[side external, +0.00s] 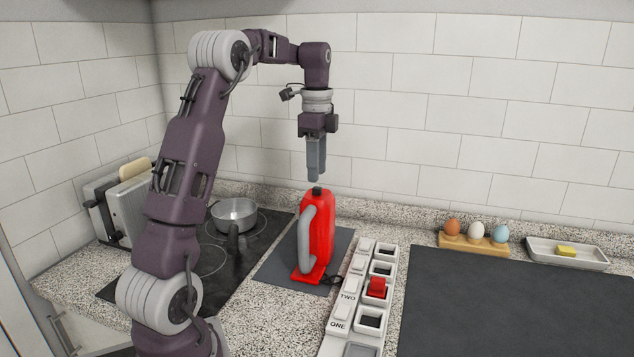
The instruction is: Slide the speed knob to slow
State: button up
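A red appliance (317,232) with a grey handle stands upright on a dark mat (342,248) in the side external view. A small black piece (317,190) sits at its top; I cannot tell whether it is the speed knob. No slow marking is readable. My gripper (315,178) points straight down just above this black piece, with a small gap apparent between them. The fingers overlap from this side, so their opening is unclear. I see nothing held below them.
A white panel (341,312) marked ONE and TWO, holding a red block (377,288), lies right of the appliance. A steel pan (234,213) stands on the hob at left. Eggs in a wooden holder (474,244) and a butter dish (567,254) stand behind a dark mat (510,310).

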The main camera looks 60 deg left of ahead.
aim_at(317, 187)
notch_tip(317, 187, down, 4)
grip_shut()
jog(key=shift+d+r, duration=0.1)
dwell(1.5)
